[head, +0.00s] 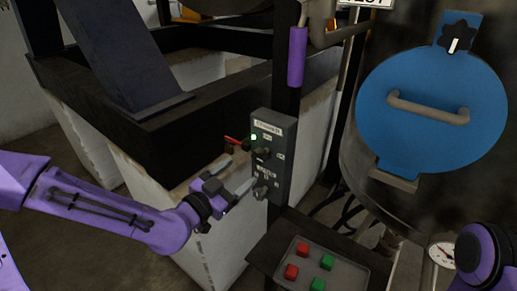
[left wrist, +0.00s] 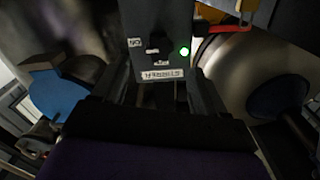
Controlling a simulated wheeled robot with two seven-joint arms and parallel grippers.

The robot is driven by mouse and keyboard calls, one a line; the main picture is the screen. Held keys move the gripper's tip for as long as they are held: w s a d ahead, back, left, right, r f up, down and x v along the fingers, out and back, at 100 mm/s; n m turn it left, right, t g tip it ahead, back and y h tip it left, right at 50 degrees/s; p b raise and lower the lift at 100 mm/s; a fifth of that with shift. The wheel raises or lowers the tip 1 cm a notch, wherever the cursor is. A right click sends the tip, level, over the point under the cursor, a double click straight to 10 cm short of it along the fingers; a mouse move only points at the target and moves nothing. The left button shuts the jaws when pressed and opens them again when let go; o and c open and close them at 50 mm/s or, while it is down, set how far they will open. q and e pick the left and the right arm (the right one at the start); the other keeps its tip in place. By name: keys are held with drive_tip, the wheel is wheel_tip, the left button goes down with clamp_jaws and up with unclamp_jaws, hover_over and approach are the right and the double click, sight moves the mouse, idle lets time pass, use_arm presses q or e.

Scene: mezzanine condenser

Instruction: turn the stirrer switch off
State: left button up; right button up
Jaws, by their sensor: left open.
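A dark grey control box (head: 284,165) is on a black post, with a label at its top that seems to read STIRRER. The stirrer switch (head: 262,153) is a black knob below that label, beside a lit green lamp (head: 254,137). The switch (left wrist: 157,45) and lamp (left wrist: 184,51) appear upside down in the left wrist view. Which way the knob points is too small to tell. A second knob (head: 261,189) sits lower on the box. My left gripper (head: 232,176) is open and empty, in front of the box and left of the knobs, apparently not touching them. My right gripper is out of view.
A red lever (head: 232,140) juts out left of the box, near the lamp. A tray with red and green blocks (head: 327,262) stands below. A blue round hatch (head: 432,110) is on the dark vessel at right. A black-framed white container (head: 215,245) stands behind my left arm.

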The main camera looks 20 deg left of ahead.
sight(256, 159)
use_arm(q)
drive_tip(key=x, duration=0.3)
drive_tip(key=shift+w+f, duration=0.1)
drive_tip(key=shift+w, duration=0.05)
drive_tip(key=p+x, duration=0.1)
drive_tip(key=x, duration=0.4)
drive_tip(key=shift+d+f, duration=0.1)
drive_tip(key=shift+w+d+p, duration=0.15)
drive_tip(key=shift+w+p, duration=0.2)
drive_tip(key=shift+w, duration=0.15)
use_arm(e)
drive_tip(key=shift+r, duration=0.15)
use_arm(q)
drive_tip(key=c, duration=1)
